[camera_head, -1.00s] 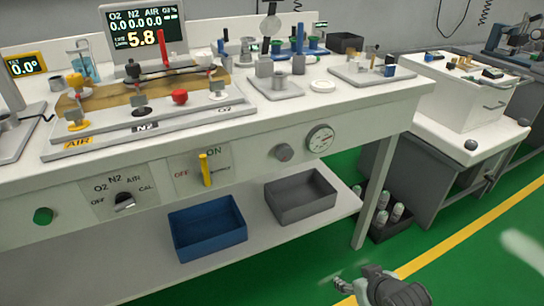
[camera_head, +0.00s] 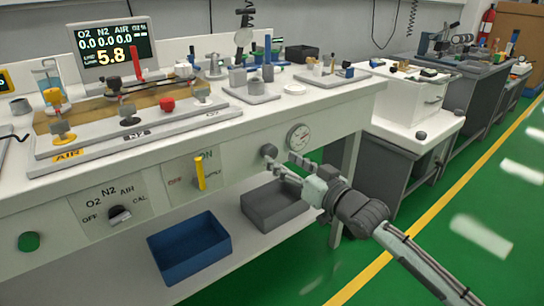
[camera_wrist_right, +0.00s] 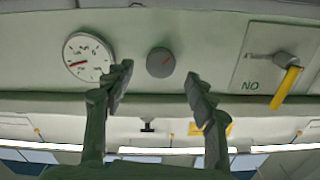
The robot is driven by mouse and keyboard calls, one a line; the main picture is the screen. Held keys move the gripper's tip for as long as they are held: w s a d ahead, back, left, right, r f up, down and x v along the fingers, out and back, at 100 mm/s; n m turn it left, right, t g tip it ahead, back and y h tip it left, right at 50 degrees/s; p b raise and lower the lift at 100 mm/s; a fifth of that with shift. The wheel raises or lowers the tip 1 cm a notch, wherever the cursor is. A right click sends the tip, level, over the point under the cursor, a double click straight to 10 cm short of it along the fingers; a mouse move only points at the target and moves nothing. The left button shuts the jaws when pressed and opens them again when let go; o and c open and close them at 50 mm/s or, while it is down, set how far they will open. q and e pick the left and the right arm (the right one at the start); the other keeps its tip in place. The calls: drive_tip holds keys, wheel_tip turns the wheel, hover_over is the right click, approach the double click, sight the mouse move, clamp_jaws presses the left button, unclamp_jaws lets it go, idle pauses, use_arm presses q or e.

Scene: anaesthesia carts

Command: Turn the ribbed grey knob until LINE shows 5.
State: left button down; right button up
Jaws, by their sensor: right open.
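The ribbed grey knob (camera_head: 269,151) sits on the bench's front panel, left of a round white gauge. In the right wrist view the knob (camera_wrist_right: 160,62) shows beyond and between my two spread fingers. My right gripper (camera_head: 288,167) is open and empty, close in front of the knob; I see no contact. It also shows in the right wrist view (camera_wrist_right: 157,82). The display screen (camera_head: 113,45) on the bench top reads 5.8 in large yellow digits; the small label beside them is hard to read. My left gripper is not in view.
The gauge (camera_head: 298,137) is right of the knob. A yellow lever (camera_head: 200,173) and a selector switch (camera_head: 120,213) are to the left on the panel. A blue bin (camera_head: 190,248) and a grey bin (camera_head: 277,204) stand on the shelf below.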

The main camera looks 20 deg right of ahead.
sight(272, 154)
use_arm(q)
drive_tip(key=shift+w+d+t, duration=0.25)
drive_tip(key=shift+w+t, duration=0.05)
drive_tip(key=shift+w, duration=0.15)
use_arm(e)
drive_tip(key=shift+x, duration=2.25)
drive_tip(key=shift+c, duration=0.5)
drive_tip(key=c, duration=1.1)
drive_tip(key=shift+o, duration=0.2)
drive_tip(key=shift+n+p, duration=0.35)
drive_tip(key=shift+n, duration=0.05)
drive_tip(key=n+p, duration=0.3)
drive_tip(key=n, duration=0.2)
drive_tip(key=shift+a+r, duration=0.1)
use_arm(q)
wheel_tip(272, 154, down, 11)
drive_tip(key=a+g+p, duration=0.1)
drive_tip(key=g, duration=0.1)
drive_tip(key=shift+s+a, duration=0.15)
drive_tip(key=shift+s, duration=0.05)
use_arm(e)
drive_tip(key=shift+n, duration=1.3)
